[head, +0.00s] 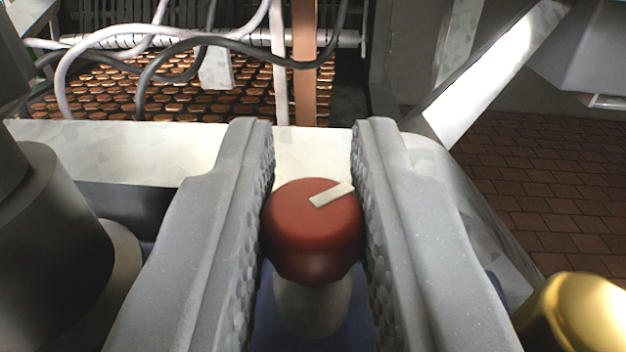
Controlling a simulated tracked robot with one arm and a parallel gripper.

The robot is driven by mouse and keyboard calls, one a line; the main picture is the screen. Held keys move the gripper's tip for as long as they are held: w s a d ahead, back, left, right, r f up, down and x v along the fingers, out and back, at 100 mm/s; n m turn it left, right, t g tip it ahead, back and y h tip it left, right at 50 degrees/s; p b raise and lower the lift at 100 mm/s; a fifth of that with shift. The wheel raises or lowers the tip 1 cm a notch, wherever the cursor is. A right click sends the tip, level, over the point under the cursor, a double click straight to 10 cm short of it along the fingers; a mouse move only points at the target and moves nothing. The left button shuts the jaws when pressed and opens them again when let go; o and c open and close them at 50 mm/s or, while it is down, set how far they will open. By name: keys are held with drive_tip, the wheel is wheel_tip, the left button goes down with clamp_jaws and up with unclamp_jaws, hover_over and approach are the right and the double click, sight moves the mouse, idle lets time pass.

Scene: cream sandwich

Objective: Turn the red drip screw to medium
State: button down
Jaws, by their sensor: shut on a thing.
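The red drip screw (300,235) is a round red knob on a pale stem, in the middle of the head view. A white pointer mark on its top runs from near the centre toward the upper right. My gripper (314,200) has one grey, textured finger on each side of the knob and is shut on it. No medium mark or scale shows around the knob. The lower part of the stem is partly in shadow against a blue surface.
A pale metal ledge (120,145) runs behind the knob. Beyond it, hoses (150,60) hang over rows of brown biscuits (240,90). A gold rounded part (580,315) is at the lower right. Brown tiled floor (545,180) shows at the right.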

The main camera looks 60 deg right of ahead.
drive_tip(key=shift+w+a+r, duration=0.1)
drive_tip(key=shift+r, duration=0.1)
drive_tip(key=c, duration=1.6)
unclamp_jaws()
drive_tip(key=shift+f, duration=0.15)
drive_tip(key=b+v, duration=0.3)
drive_tip(key=v, duration=1)
drive_tip(key=shift+a+f, duration=0.1)
drive_tip(key=shift+a, duration=0.25)
